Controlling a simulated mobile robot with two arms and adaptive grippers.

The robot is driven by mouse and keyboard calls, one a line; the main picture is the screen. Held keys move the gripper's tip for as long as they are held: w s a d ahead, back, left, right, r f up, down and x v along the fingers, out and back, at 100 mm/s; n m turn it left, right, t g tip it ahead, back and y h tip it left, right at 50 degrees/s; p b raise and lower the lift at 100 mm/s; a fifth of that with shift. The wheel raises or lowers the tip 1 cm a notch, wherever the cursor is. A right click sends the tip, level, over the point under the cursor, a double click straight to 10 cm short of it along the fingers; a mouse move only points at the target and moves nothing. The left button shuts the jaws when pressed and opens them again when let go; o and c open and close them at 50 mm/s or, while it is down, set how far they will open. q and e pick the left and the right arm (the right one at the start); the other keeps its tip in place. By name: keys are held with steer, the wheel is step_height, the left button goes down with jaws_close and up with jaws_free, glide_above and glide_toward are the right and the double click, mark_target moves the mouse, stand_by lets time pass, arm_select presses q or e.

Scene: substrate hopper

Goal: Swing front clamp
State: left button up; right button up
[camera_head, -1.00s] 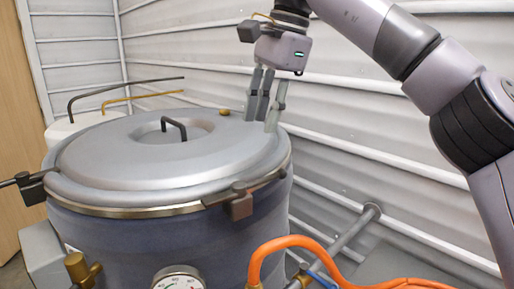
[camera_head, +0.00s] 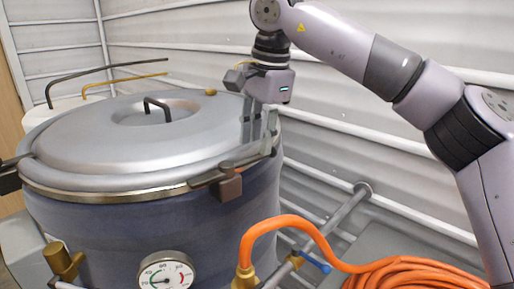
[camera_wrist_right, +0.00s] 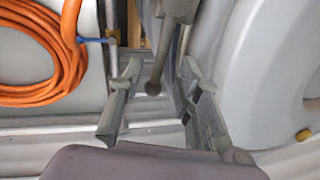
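The grey lid (camera_head: 120,145) lies on the large blue vessel (camera_head: 130,225). The dark front clamp (camera_head: 229,184) sits at the lid's front right rim, with a thin bar running right and up from it. My right gripper (camera_head: 262,148) points down beside the lid's right rim, near the bar's far end. My left gripper is out of view.
A second clamp (camera_head: 10,174) sits at the lid's left rim. A pressure gauge (camera_head: 165,271) and a brass valve (camera_head: 64,262) are on the vessel's front. An orange hose (camera_head: 400,270) coils at the lower right. A corrugated wall (camera_head: 380,150) stands close behind.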

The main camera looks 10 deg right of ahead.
steer(key=shift+w+a+f, duration=0.1)
steer(key=shift+w+f, duration=0.1)
steer(key=shift+f, duration=0.55)
steer(key=shift+w+f, duration=0.15)
steer(key=shift+f, duration=0.55)
steer(key=shift+s, duration=0.1)
jaws_close()
